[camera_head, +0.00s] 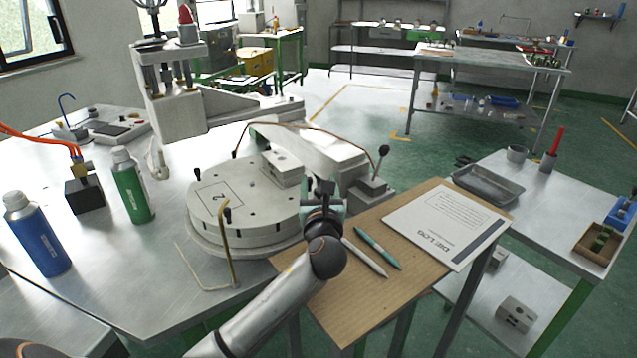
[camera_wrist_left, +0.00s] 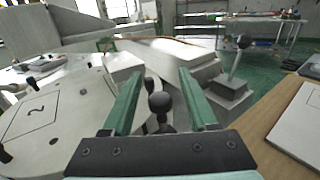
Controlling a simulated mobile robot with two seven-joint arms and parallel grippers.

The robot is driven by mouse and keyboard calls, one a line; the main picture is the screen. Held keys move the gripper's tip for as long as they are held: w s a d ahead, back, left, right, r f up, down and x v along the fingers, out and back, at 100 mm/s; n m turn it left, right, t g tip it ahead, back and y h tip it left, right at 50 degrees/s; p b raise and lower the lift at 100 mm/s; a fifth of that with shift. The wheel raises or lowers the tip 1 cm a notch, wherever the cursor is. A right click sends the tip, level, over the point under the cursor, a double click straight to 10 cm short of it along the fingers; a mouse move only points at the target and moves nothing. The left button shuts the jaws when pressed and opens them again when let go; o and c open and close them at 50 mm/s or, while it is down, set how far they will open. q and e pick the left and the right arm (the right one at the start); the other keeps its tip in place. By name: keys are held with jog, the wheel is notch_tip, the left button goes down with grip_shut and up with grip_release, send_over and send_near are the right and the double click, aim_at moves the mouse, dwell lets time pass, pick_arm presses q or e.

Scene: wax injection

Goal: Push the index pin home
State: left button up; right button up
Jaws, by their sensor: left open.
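A round rotary table (camera_head: 250,222) with a "2" plate and several black pegs sits on the metal bench. It also shows at the left of the left wrist view (camera_wrist_left: 60,128). My left gripper (camera_head: 325,192) is at the table's right edge. In the left wrist view its two green fingers (camera_wrist_left: 161,80) are open and well apart. A black ball-shaped knob (camera_wrist_left: 159,102), which looks like the index pin's head, stands between them with space on both sides. I cannot tell how far the pin is in, and its lower part is hidden. My right gripper is not in view.
A lever with a black ball (camera_head: 383,150) stands on a grey block right of the gripper. A wooden board (camera_head: 350,305) holds a "DIE LOG" sheet (camera_head: 445,225) and two pens. A bent brass rod (camera_head: 228,245) rises in front of the table. Green (camera_head: 133,188) and blue (camera_head: 38,235) bottles stand left.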

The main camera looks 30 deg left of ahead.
pick_arm(q)
jog(key=shift+w+a, duration=0.15)
jog(key=shift+w, duration=0.1)
grip_shut()
dwell(0.3)
dwell(0.9)
